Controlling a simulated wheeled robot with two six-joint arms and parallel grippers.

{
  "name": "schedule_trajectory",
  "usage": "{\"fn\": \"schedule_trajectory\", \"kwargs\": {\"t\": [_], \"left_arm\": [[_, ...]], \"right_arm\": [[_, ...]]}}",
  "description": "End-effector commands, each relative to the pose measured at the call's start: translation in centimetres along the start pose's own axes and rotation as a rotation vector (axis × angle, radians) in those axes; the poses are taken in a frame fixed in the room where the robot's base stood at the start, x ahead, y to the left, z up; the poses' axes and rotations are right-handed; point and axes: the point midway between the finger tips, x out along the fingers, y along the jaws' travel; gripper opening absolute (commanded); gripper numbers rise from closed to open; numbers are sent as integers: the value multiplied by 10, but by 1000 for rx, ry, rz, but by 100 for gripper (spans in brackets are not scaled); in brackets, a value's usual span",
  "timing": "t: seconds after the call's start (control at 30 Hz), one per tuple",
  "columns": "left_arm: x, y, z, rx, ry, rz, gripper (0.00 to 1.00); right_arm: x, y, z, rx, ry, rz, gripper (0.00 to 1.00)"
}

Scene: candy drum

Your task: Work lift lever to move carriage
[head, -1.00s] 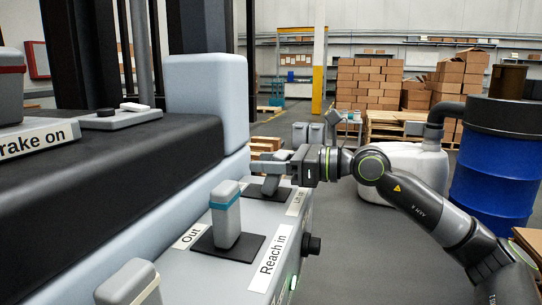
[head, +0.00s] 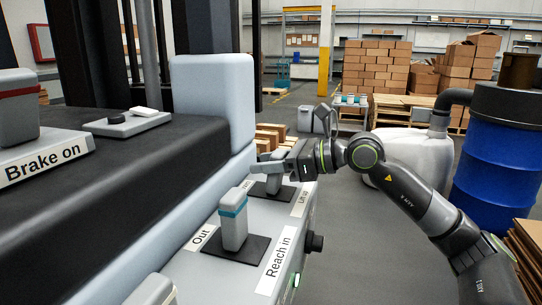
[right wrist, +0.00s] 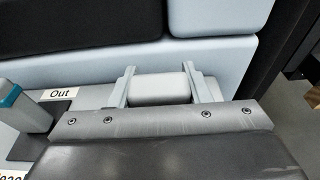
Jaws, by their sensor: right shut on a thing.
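The lift lever (head: 273,184) is a grey block on a dark plate at the far end of the grey control panel, beside a label that starts with "Lift" (head: 301,200). My right gripper (head: 272,166) reaches it from the right and is shut on it. In the right wrist view the lever's pale grey top (right wrist: 160,87) sits between the two fingers (right wrist: 159,84). The gripper hides part of the lever in the head view. My left gripper is not in view.
The reach lever (head: 233,218), with a blue band, stands upright nearer on the panel, between the "Out" and "Reach in" labels. A third lever (head: 152,291) is cut off at the bottom. A blue drum (head: 494,160) and a white tank (head: 408,160) stand to the right.

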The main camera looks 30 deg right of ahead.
Motion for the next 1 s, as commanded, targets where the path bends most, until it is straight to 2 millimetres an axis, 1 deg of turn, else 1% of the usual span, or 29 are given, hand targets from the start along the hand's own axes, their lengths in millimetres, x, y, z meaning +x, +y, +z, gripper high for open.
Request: {"fn": "schedule_trajectory", "kwargs": {"t": [0.03,0.17,0.77,0.8,0.93,0.97,1.0], "left_arm": [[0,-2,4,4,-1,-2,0],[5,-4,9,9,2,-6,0],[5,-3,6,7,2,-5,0],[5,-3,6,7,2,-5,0],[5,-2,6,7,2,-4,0],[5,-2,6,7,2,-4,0],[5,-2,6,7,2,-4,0]], "right_arm": [[1,0,2,0,5,0,3],[4,0,1,0,19,-1,3],[7,0,-1,1,21,-1,3],[7,0,-1,1,21,-1,46],[7,0,-1,1,22,-1,63],[7,0,-1,1,22,-1,65],[7,0,0,1,22,-1,65]]}}
